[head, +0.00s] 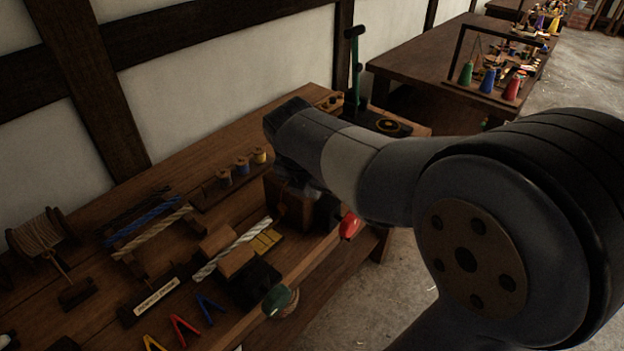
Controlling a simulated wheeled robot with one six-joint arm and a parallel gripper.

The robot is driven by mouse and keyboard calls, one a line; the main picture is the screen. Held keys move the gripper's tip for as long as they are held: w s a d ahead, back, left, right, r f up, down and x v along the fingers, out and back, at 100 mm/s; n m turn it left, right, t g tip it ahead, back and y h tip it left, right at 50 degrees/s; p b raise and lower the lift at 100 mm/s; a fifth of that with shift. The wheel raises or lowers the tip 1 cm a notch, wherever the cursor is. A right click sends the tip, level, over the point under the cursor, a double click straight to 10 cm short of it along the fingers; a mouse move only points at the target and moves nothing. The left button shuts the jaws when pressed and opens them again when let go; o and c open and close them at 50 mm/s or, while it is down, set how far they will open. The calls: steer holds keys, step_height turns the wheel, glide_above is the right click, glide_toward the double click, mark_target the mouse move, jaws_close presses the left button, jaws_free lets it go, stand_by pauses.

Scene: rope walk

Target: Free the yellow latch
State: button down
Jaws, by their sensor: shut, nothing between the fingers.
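My gripper (308,187) hangs below the end of my arm, at a dark wooden box (290,208) on the bench. It is dark and mostly hidden by my wrist; it is shut and empty. I cannot tell whether it touches the box. I cannot identify a yellow latch for certain. A small yellow plate (265,241) with dark lines lies left of the box, beside a pale rope. A yellow V-shaped piece (153,343) lies at the bottom edge, cut off by the frame. Whatever is behind my wrist and forearm is hidden.
The wooden bench (60,318) carries a rope reel (40,238), ropes on a rack (150,228), spools (242,166), and red (184,329) and blue (209,308) V-shaped pieces. A red knob (349,225) and green knob (277,300) are at its front. A green lever (354,70) stands behind.

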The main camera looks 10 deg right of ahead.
steer(key=w+d+f, duration=0.3)
steer(key=w+f, duration=0.1)
steer(key=shift+w+d+f+p, duration=0.25)
steer(key=shift+w+p, duration=0.1)
steer(key=shift+p, duration=0.1)
steer(key=shift+d, duration=0.1)
